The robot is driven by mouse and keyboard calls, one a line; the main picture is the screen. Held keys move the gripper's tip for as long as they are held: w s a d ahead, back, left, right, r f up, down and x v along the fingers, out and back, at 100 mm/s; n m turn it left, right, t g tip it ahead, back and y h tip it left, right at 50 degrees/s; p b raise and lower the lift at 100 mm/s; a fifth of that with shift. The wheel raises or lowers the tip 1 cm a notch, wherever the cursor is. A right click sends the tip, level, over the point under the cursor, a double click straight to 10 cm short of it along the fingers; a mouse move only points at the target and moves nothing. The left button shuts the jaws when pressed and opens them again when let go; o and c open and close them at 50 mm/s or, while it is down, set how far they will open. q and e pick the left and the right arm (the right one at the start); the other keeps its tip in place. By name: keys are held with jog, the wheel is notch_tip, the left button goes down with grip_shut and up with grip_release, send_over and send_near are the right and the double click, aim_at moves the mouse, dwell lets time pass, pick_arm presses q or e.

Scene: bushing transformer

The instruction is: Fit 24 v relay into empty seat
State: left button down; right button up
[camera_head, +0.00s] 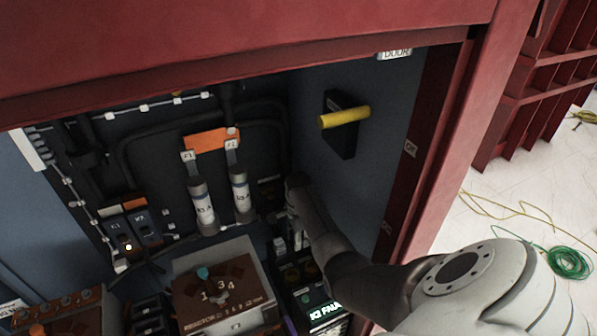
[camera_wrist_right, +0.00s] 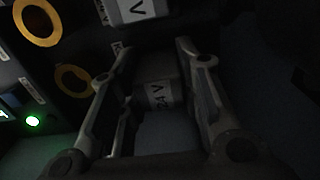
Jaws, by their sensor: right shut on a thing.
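The 24 V relay (camera_wrist_right: 159,95) is a dark block with a pale "24 V" label, seen sideways in the right wrist view. My right gripper (camera_wrist_right: 157,56) is shut on it, one finger on each side. In the head view the relay cannot be made out; my right arm reaches from the lower right into the cabinet, close to its right inner wall. Another block with a white "V" label (camera_wrist_right: 138,9) sits just beyond the fingertips. The empty seat cannot be made out. My left gripper is not in view.
The red cabinet frame (camera_head: 440,160) borders the opening. A yellow handle (camera_head: 345,117) sticks out on the right wall.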

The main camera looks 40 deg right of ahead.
jog(key=shift+s+a+f+b, duration=0.2)
jog(key=shift+s+f+b, duration=0.1)
jog(key=shift+f, duration=0.2)
jog(key=o, duration=0.8)
jog(key=shift+s+f, duration=0.1)
jog(key=shift+f, duration=0.05)
jog(key=shift+o, duration=1.1)
jog(key=shift+f, duration=0.2)
jog(key=shift+r, duration=0.1)
jog(key=shift+r, duration=0.3)
notch_tip(320, 180, up, 13)
jog(key=shift+w+d, duration=0.15)
jog(key=shift+w, duration=0.25)
